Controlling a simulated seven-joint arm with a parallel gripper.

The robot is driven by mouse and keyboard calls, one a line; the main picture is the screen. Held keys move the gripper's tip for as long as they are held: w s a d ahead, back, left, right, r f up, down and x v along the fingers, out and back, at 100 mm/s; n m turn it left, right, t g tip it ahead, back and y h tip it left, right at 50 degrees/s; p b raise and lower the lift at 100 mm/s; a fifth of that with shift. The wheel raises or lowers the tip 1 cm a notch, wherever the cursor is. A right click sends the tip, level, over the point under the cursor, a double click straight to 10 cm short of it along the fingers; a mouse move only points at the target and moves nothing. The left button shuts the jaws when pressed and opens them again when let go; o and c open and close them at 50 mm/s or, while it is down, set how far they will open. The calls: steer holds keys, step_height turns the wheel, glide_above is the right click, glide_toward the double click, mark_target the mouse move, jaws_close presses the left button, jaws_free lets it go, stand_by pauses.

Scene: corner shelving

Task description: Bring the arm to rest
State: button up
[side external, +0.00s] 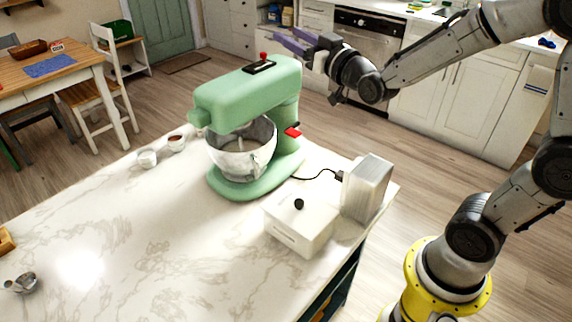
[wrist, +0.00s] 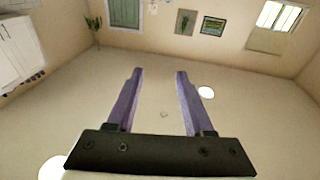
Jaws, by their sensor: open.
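My gripper (side external: 293,41) is raised in the side external view, up behind and to the right of the green stand mixer (side external: 245,95). It is well clear of the marble counter. Its two purple fingers point left. In the wrist view my gripper (wrist: 157,92) shows its fingers spread apart with nothing between them. Behind them is a pale surface, with a door, wall pictures and a window along the top edge.
The counter (side external: 120,235) holds the mixer with its steel bowl (side external: 243,150), a white lidded box (side external: 299,222), a grey-white upright block (side external: 366,187) and small cups. A dining table (side external: 50,68) and chairs stand at left. White cabinets and an oven are behind my arm.

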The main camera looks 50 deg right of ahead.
steer(key=s+a+r+n+g+y, duration=0.1)
steer(key=s+a+g, duration=0.1)
steer(key=s, duration=0.3)
steer(key=s+a+r+g+y, duration=0.1)
steer(key=s+a, duration=0.2)
steer(key=s, duration=0.3)
steer(key=s+f+g+y, duration=0.1)
steer(key=s+f+g, duration=0.9)
steer(key=s+f, duration=0.4)
steer(key=s, duration=0.4)
steer(key=shift+a+n+g, duration=0.3)
steer(key=shift+n, duration=0.1)
steer(key=shift+s, duration=0.1)
stand_by(0.8)
